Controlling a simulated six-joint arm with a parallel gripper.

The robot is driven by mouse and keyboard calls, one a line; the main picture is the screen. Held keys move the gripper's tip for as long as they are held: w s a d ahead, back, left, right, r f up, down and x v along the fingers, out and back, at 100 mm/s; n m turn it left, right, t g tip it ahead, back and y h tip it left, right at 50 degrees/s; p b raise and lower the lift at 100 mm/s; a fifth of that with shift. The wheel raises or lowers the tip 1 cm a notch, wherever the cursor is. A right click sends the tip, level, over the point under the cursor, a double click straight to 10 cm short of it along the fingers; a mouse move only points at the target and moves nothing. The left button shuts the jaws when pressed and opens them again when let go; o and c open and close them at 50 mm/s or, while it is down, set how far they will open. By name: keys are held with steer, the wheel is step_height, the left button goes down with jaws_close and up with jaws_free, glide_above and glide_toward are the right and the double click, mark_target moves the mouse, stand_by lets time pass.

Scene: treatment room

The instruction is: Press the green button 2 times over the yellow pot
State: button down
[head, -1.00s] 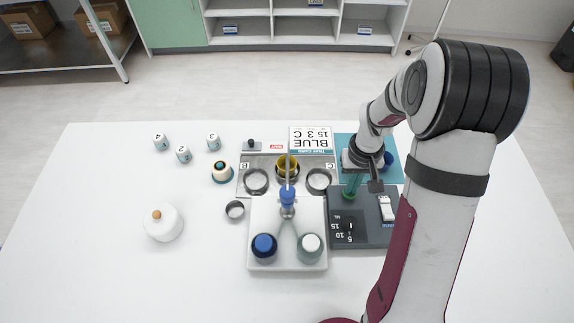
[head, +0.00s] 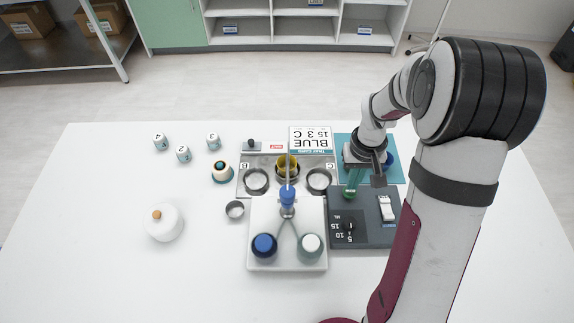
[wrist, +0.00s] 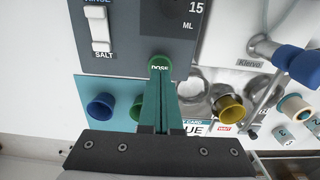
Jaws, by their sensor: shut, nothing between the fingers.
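The green button (head: 349,194), marked DOSE in the wrist view (wrist: 159,63), sits on the dark grey control box (head: 362,232). My gripper (head: 352,184) is shut and empty, its fingertips at the button; I cannot tell whether they touch it. In the wrist view the teal fingers (wrist: 161,82) end at the button's near edge. The yellow pot (head: 292,173) stands in the middle place of the grey tray (head: 246,172), and in the wrist view it is right of the fingers (wrist: 232,113). A thin spout (head: 288,166) reaches from the blue-topped dispenser (head: 288,196) over the pot.
The box has a white rocker switch (head: 387,208) and a dial. A blue pot (wrist: 100,106) and a green pot (wrist: 137,107) stand on the teal mat (head: 396,176). The table's left front is clear.

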stand_by(0.4)
step_height(320, 180, up, 6)
stand_by(0.5)
steer(key=s+a+r+m, duration=0.2)
steer(key=s+a, duration=0.1)
steer(key=s, duration=0.4)
steer(key=s+a+r+m+y, duration=0.1)
steer(key=s+a+r, duration=0.1)
steer(key=s, duration=0.6)
steer(key=s+a+r+m, duration=0.2)
steer(key=s+a+r, duration=0.1)
steer(key=s, duration=0.5)
steer(key=shift+s+a+r+m+y, duration=0.2)
steer(key=shift+a+r+m+y, duration=0.15)
steer(key=shift+r, duration=0.3)
steer(key=c, duration=1.6)
jaws_free()
